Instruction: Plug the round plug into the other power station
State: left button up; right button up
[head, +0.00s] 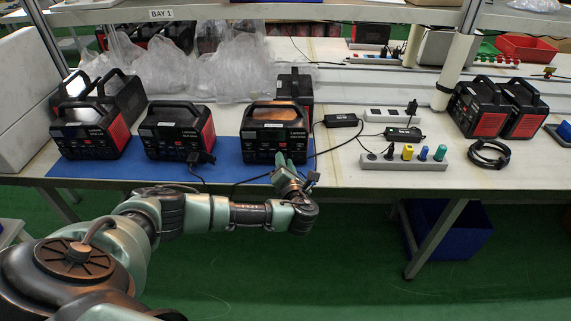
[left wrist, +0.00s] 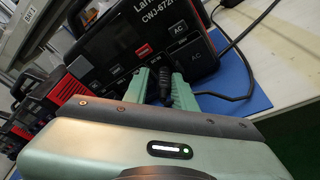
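My left gripper (head: 289,171) is low in front of the third power station (head: 275,135), a black and red box with a handle, close to its front panel. In the left wrist view, the green fingers (left wrist: 165,86) reach toward the panel of this power station (left wrist: 130,40). The dark round plug (left wrist: 182,92) sits at the fingers, and they appear shut on it. I cannot tell whether its tip touches a socket. A second power station (head: 178,130) stands to the left with a black plug (head: 203,158) at its front. My right gripper is not in view.
More power stations stand at the left (head: 90,135) and right (head: 481,107). A power strip (head: 402,165) with several plugs, black adapters (head: 341,120) and a coiled cable (head: 489,154) lie to the right. A cable runs across the blue mat (head: 228,151) near the table's front edge.

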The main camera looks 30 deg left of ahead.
pick_arm(q)
jog(key=shift+d+f, duration=0.25)
jog(key=shift+d, duration=0.05)
jog(key=shift+s+d, duration=0.25)
jog(key=v, duration=0.7)
jog(key=shift+a+r, duration=0.2)
jog(key=shift+r, duration=0.1)
jog(key=shift+s, duration=0.1)
